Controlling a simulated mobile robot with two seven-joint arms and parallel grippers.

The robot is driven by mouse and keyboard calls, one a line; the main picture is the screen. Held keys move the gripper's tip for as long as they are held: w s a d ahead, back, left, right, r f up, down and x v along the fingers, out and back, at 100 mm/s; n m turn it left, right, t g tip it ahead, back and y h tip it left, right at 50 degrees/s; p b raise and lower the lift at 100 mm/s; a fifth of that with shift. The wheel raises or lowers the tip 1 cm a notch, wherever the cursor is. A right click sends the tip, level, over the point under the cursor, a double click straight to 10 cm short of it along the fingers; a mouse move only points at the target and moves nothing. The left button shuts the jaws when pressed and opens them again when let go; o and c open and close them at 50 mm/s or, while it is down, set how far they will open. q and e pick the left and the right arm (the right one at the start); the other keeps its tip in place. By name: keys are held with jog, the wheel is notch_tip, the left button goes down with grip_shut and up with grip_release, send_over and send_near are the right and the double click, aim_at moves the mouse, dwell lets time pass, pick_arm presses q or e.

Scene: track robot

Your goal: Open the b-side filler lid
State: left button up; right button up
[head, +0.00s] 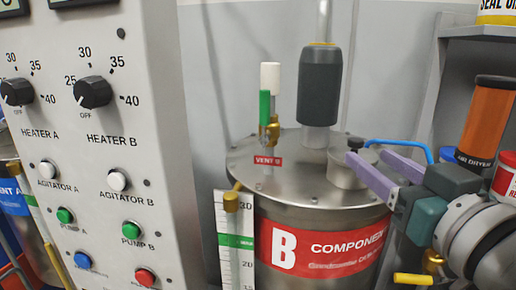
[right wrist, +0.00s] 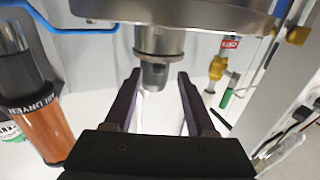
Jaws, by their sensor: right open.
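The b-side filler (head: 350,168) is a short silver neck with a dark knob on top, on the right of the steel tank marked B (head: 320,235) in the head view. Its flat lid looks closed. My right gripper (head: 369,157) comes in from the right with two purple fingers, spread apart close to the filler. In the right wrist view, which is upside down, the filler (right wrist: 158,42) hangs at top centre. Its dark end lies between or just beyond the open fingertips (right wrist: 160,73). I cannot tell whether they touch it. My left gripper is not in view.
A dark motor (head: 320,85) and the Vent B valve (head: 271,130) stand on the tank top left of the filler. A blue hose (head: 400,145) runs behind. An orange air dryer (head: 485,125) stands right, and the control panel (head: 105,190) fills the left.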

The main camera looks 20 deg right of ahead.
aim_at(344, 148)
jog(key=w, duration=0.3)
jog(key=w+d, duration=0.1)
jog(key=w, duration=0.5)
jog(key=shift+d+r, duration=0.1)
jog(key=shift+d, duration=0.15)
grip_shut()
dwell(1.0)
